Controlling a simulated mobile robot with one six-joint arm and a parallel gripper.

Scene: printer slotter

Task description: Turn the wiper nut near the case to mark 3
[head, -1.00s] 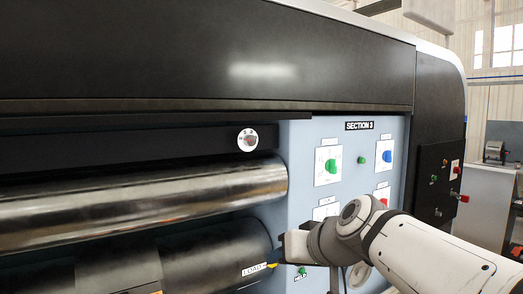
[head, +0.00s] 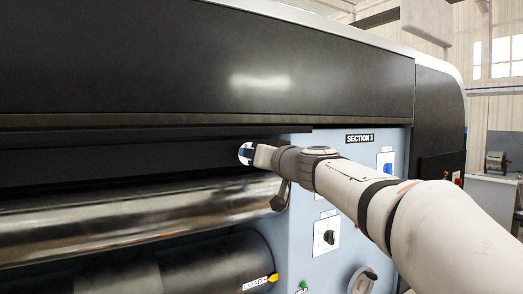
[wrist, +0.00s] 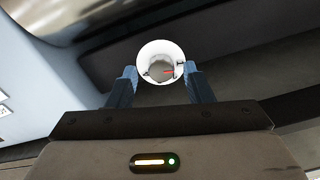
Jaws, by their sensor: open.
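The wiper nut is a grey knob (wrist: 160,71) with a red mark, in the middle of a round white dial (wrist: 146,50) in the wrist view. The dial's numbers are not readable. In the head view only the left part of the dial (head: 242,153) shows, on the dark bar near the case panel; my gripper hides the rest. My gripper (wrist: 160,76) is open, with one blue finger on each side of the dial's lower part. The fingers look close to the dial; I cannot tell whether they touch it. Nothing is held.
A shiny metal roller (head: 140,215) runs below the dial. The blue-grey SECTION 3 panel (head: 300,235) is on the right, with a black knob (head: 329,237) and a blue knob (head: 389,169). A LOAD label (head: 254,284) with a yellow pointer is lower down.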

